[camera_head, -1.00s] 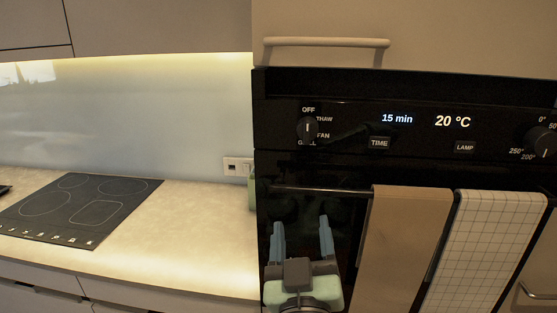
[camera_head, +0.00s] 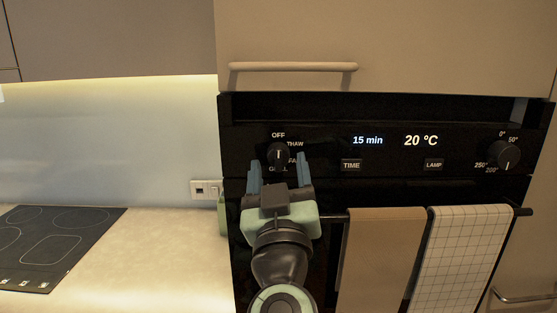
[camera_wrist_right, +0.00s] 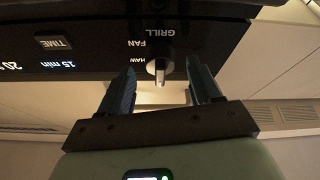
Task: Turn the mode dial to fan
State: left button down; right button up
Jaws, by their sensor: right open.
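The mode dial (camera_head: 278,153) is a small black knob at the left of the oven's control panel, with OFF, THAW, FAN and GRILL labels around it. Its white mark looks upright, towards OFF. My right gripper (camera_head: 279,168) is open with its blue fingers pointing up at the panel, one on each side of the dial in the picture. The right wrist view shows the dial (camera_wrist_right: 158,70) between the open fingertips (camera_wrist_right: 160,76); I cannot tell whether they touch it. The FAN label is partly covered by a finger in the head view. My left gripper is out of view.
The TIME button (camera_head: 351,165), LAMP button (camera_head: 433,165) and temperature dial (camera_head: 503,156) are further right on the panel. A brown towel (camera_head: 382,260) and a checked towel (camera_head: 455,255) hang on the oven handle below. A cooktop (camera_head: 60,240) lies on the left counter.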

jog(key=shift+x, duration=0.9)
jog(key=c, duration=1)
jog(key=shift+c, duration=0.2)
